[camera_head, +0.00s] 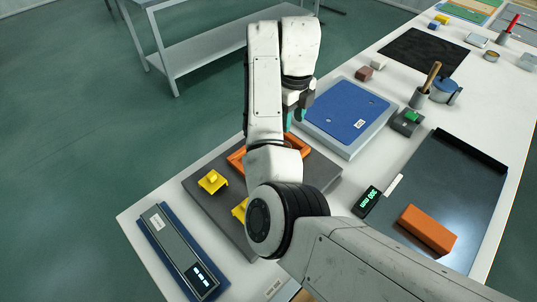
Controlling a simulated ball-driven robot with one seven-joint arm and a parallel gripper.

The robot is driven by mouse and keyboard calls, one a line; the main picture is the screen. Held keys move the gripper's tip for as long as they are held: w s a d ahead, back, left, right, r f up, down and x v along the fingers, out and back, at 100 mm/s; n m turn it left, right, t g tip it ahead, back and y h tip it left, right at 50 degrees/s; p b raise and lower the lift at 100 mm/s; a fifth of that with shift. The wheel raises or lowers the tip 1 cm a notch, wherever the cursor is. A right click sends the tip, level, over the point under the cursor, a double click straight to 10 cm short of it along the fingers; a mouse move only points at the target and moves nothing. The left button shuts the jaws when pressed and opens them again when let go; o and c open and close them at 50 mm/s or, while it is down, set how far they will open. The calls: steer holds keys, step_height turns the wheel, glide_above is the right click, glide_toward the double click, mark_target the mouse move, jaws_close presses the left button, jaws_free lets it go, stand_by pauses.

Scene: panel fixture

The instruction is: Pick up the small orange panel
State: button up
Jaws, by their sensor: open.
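An orange frame-like piece (236,161) lies on a dark grey board (222,212) near the left of the table, partly hidden behind my arm. A solid orange block (427,230) lies on a dark tray at the right. I cannot tell for certain which one is the small orange panel. My gripper (294,115) with teal fingertips points down above the back part of the dark board, beside the blue plate. It is open, and I see nothing held in it. Its height above the board is hard to judge.
Yellow pieces (212,181) sit on the dark board. A blue plate on a white base (352,142) stands behind it, and a grey device with a display (180,254) lies at front left. The dark tray (455,172) has a raised back edge.

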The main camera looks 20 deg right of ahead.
steer(key=shift+s+f, duration=0.2)
steer(key=shift+f, duration=2.45)
steer(key=shift+c, duration=0.5)
jaws_close()
